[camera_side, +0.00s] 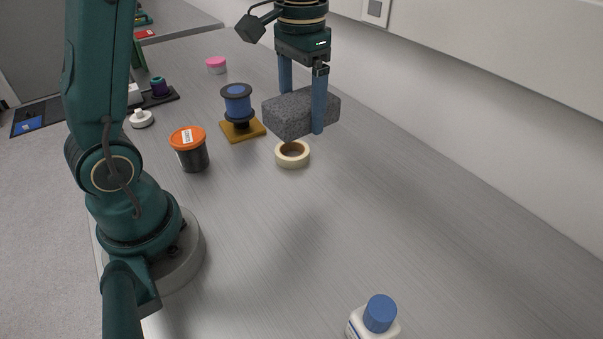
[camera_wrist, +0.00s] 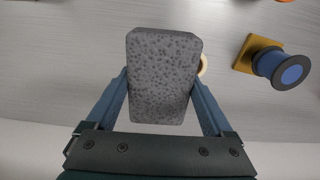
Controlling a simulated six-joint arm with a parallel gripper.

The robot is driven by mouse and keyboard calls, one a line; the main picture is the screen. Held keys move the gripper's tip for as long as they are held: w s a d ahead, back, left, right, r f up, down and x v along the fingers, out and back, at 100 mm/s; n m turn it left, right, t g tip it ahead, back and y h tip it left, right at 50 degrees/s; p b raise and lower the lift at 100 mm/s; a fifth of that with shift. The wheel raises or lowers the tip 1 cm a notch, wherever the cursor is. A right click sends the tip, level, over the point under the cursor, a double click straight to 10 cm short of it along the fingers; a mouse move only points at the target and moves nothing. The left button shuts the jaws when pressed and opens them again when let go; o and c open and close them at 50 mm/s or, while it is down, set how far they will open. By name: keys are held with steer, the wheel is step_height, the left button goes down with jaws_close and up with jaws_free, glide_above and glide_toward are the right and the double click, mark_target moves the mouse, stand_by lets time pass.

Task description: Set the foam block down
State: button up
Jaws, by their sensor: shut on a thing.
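The foam block (camera_side: 294,114) is dark grey, speckled and box-shaped. My gripper (camera_side: 301,108) is shut on it, one blue finger on each side, and holds it up above the grey bench. In the wrist view the block (camera_wrist: 163,75) fills the middle between the fingers of my gripper (camera_wrist: 162,92). The bench (camera_side: 400,215) beneath is partly hidden by the block in the wrist view.
A cream tape roll (camera_side: 292,154) lies on the bench near the block. A blue spool (camera_side: 237,103) on a yellow base and an orange-lidded jar (camera_side: 189,148) stand to the left. A blue-capped bottle (camera_side: 376,318) is in front. The bench's centre and right are clear.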

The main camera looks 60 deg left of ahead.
steer(key=w+f, duration=0.2)
steer(key=w, duration=0.4)
glide_above(379, 204)
step_height(379, 204, down, 8)
steer(key=shift+r, duration=0.1)
steer(key=shift+f, duration=2.05)
steer(key=o, duration=1)
steer(key=shift+f, duration=0.15)
steer(key=shift+o, duration=0.2)
